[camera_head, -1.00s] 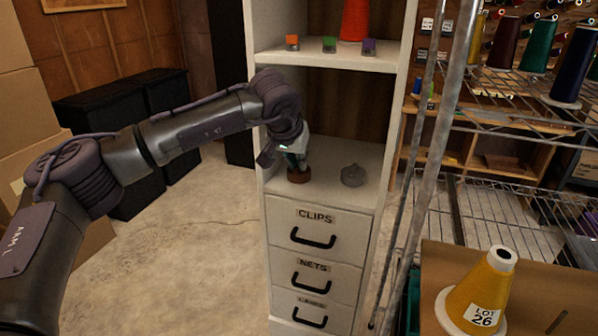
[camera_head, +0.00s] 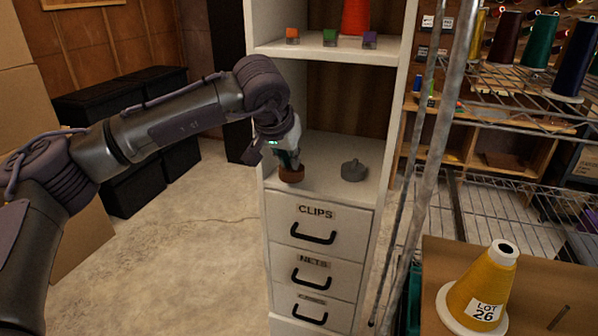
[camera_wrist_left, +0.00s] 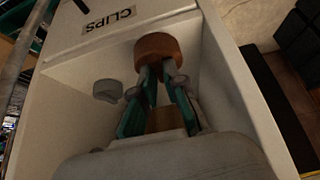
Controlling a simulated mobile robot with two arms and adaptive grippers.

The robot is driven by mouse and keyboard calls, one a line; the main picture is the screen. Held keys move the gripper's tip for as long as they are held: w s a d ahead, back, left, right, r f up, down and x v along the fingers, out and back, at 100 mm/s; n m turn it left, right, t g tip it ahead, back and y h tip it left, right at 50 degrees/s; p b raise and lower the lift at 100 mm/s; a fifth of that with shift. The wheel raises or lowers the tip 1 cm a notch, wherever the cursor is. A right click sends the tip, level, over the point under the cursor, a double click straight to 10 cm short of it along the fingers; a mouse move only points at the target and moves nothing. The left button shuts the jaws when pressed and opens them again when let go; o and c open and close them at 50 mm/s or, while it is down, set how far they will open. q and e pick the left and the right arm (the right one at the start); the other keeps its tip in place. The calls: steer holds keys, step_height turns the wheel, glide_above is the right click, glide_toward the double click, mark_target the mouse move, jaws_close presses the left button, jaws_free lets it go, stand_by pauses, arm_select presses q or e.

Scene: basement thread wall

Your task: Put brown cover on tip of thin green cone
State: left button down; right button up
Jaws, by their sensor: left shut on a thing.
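The brown cover (camera_head: 291,174) is a short round cap at the front left of the cabinet's open shelf. My left gripper (camera_head: 289,160) comes down on it from above and is shut on it. In the left wrist view the brown cover (camera_wrist_left: 157,48) sits between the teal-padded fingertips (camera_wrist_left: 158,70). I cannot tell whether it still touches the shelf. A dark green thread cone (camera_head: 540,42) stands on the upper wire rack at the right; its full shape is partly hard to make out. My right gripper is not in view.
A grey lidded piece (camera_head: 353,171) lies on the same shelf, right of the cover. Metal rack posts (camera_head: 436,150) stand between the cabinet and the wire rack. A yellow cone (camera_head: 485,290) labelled LOT 26 stands at the lower right. Orange, green and purple blocks sit on the shelf above.

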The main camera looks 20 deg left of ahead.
arm_select(q)
steer(key=s+b, duration=0.3)
steer(key=s, duration=0.6)
steer(key=shift+a, duration=0.15)
steer(key=shift+s, duration=0.1)
stand_by(0.9)
